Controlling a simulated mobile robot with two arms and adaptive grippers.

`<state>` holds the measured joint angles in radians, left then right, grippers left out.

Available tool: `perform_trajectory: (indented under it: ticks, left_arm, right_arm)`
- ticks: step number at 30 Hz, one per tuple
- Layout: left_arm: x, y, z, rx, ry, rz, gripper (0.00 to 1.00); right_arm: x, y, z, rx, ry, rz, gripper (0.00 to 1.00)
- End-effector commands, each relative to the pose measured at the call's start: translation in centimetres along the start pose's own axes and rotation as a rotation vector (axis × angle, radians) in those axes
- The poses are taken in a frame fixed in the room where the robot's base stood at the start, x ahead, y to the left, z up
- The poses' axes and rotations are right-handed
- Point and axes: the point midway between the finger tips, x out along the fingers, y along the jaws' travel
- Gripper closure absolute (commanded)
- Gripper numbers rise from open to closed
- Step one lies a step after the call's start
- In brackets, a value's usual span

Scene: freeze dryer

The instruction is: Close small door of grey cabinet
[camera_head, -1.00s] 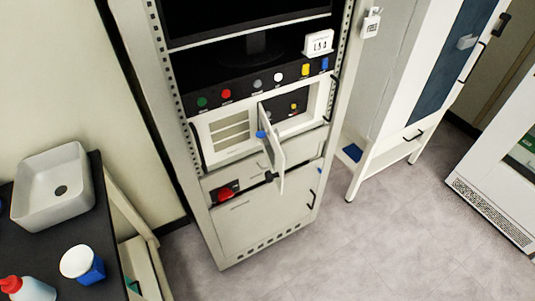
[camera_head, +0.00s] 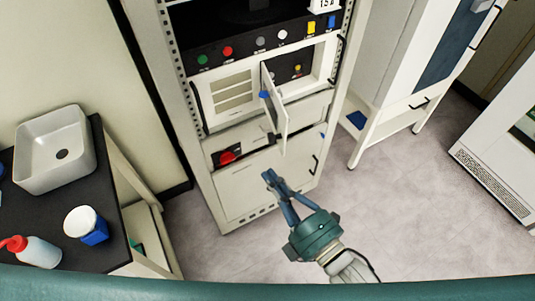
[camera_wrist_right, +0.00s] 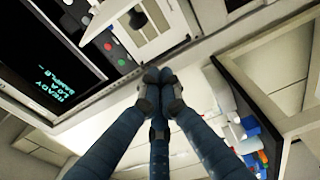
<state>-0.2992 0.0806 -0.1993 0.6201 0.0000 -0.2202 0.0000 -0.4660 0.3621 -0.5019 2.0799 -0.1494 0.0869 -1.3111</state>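The grey cabinet (camera_head: 240,188) stands at the centre of the head view. Its small door (camera_head: 275,108) is open, swung outward from a recess with a dark inner panel (camera_head: 290,68). A blue spot and a dark latch show on the door. My right gripper (camera_head: 270,178) is in front of the cabinet's lower panel, below the small door and apart from it. In the right wrist view its blue fingers meet at the tips (camera_wrist_right: 160,82), shut with nothing visible between them. My left gripper is not in view.
A red knob (camera_head: 228,155) sits on the cabinet's front, lower left of the door. A dark counter (camera_head: 110,190) with a white sink (camera_head: 55,150) and bottles is at left. A white cabinet (camera_head: 395,80) stands at right. The floor (camera_head: 400,220) between is clear.

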Motion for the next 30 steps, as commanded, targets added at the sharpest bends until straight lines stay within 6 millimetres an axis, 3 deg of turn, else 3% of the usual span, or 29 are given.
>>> perform_trajectory:
  ticks: [5,16,24,30]
  left_arm:
    - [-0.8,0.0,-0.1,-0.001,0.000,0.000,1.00]
    - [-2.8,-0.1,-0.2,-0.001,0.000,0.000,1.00]
    - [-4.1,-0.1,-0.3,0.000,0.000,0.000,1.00]
    - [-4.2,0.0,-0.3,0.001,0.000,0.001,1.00]
  right_arm:
    - [2.1,0.5,0.0,-0.004,0.001,0.007,1.00]
    - [10.0,0.5,0.0,-0.001,0.000,0.005,1.00]
    - [8.7,0.3,3.3,-0.003,0.000,0.001,1.00]
    - [8.5,0.1,3.8,0.000,-0.001,0.002,1.00]
